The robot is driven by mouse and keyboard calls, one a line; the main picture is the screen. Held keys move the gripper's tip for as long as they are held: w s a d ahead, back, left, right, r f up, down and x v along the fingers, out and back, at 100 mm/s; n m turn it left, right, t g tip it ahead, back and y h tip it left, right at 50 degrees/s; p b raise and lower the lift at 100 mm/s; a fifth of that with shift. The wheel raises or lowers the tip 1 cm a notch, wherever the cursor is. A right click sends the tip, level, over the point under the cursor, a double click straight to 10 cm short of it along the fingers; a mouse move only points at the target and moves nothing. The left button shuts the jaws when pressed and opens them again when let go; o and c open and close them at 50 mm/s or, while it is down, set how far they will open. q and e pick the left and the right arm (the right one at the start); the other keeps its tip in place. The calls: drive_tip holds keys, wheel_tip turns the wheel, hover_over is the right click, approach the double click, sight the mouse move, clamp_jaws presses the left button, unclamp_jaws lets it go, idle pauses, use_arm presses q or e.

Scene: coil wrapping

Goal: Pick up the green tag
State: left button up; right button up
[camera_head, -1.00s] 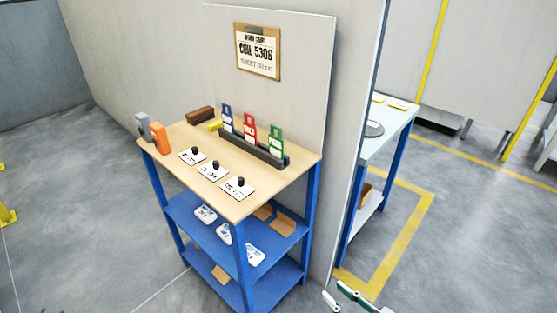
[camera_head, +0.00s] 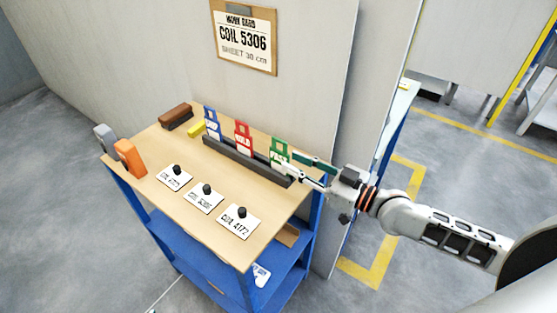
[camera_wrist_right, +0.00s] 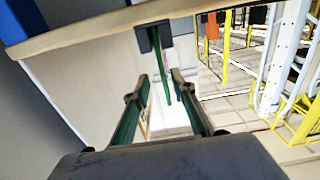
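The green tag (camera_head: 278,146) stands upright at the right end of a dark slotted rack (camera_head: 240,158) on the wooden tabletop. My right gripper (camera_head: 289,164) reaches in from the right, its fingertips at the tag and partly covering its lower part. In the right wrist view the green tag (camera_wrist_right: 167,92) appears edge-on as a thin strip between two open fingers (camera_wrist_right: 160,77). The fingers look apart from it, though contact is hard to judge. My left gripper is not in view.
A red tag (camera_head: 243,138) and a blue tag (camera_head: 211,122) stand in the same rack. White cards with black knobs (camera_head: 206,189) lie in front. Orange (camera_head: 129,158) and grey (camera_head: 106,138) items stand at the left edge. A wall panel (camera_head: 300,80) rises behind.

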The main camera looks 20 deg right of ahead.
sight(270, 152)
drive_tip(key=w+a, duration=0.1)
drive_tip(key=w+a+r+p, duration=0.1)
drive_tip(key=w+a, duration=0.1)
drive_tip(key=shift+w+a+f, duration=0.2)
drive_tip(key=shift+w+a, duration=0.1)
drive_tip(key=c, duration=0.5)
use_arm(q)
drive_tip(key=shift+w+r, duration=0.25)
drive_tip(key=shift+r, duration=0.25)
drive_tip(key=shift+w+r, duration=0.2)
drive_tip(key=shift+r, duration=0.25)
use_arm(e)
clamp_jaws()
